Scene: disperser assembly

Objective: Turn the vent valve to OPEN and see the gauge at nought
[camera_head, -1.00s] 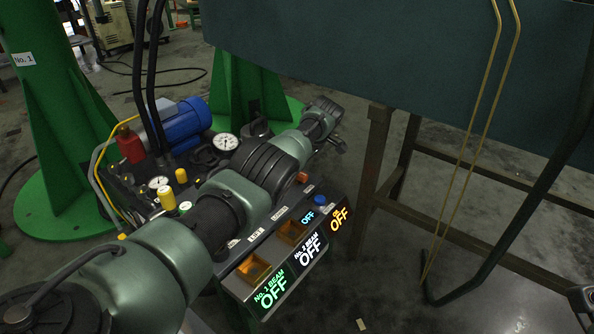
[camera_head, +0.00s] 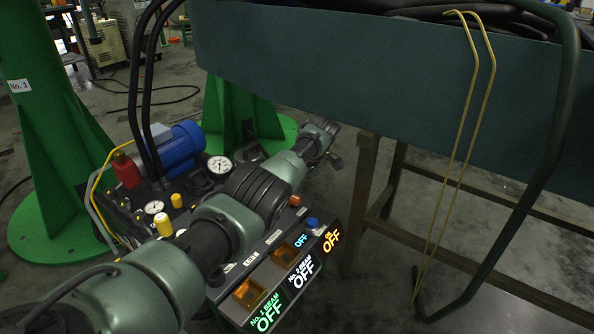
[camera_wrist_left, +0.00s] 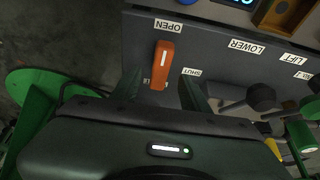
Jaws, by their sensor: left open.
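The vent valve's orange lever (camera_wrist_left: 161,66) shows in the left wrist view, with an OPEN label (camera_wrist_left: 168,26) beyond its upper end and a SHUT label (camera_wrist_left: 192,72) to its right. In the head view it is a small orange piece (camera_head: 295,200) at the panel's far end. My left gripper (camera_wrist_left: 160,80) is open, its dark fingers on either side of the lever's lower part; contact cannot be told. The larger white gauge (camera_head: 219,164) and a smaller gauge (camera_head: 154,207) are in the head view; their needles are too small to read. My right gripper is not in view.
The control panel has lit OFF signs (camera_head: 303,272) along its front. A blue motor (camera_head: 182,146), a red part (camera_head: 126,170) and yellow-capped parts (camera_head: 164,228) stand behind my left arm. LOWER and LIFT labels (camera_wrist_left: 246,46) mark neighbouring levers.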

